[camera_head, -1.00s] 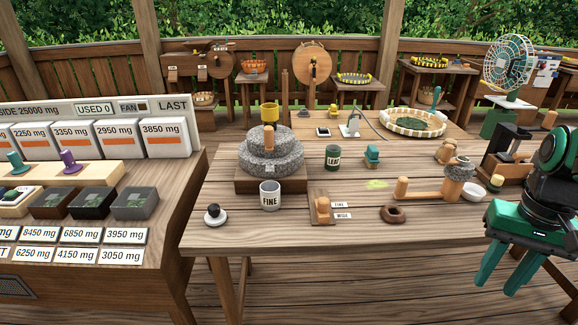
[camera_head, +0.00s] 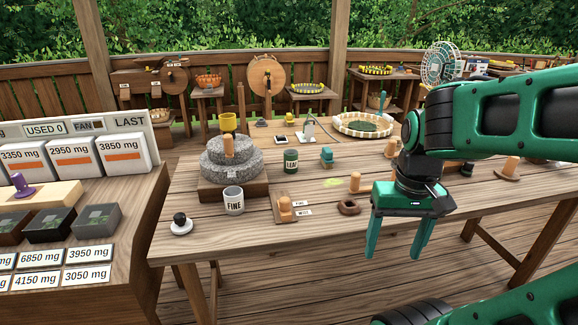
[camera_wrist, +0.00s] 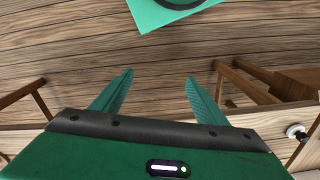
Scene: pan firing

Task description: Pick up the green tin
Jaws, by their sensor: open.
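The green tin (camera_head: 291,161) stands upright on the wooden table, with a pale label reading "LEAF". It is just right of the stone mill and behind the white "FINE" mug. My gripper (camera_head: 396,256) is open and empty, pointing down in front of the table's front edge, to the right of the tin and nearer to me. In the wrist view, the two green fingers (camera_wrist: 158,92) are spread with only floorboards between them. The tin is not visible in the wrist view.
The stone mill (camera_head: 230,158), "FINE" mug (camera_head: 233,200), teal object (camera_head: 326,156), brown ring (camera_head: 349,207) and wooden stamp (camera_head: 286,208) stand near the tin. A shallow basket (camera_head: 341,123) sits behind. A counter with labelled boxes (camera_head: 85,219) stands at left.

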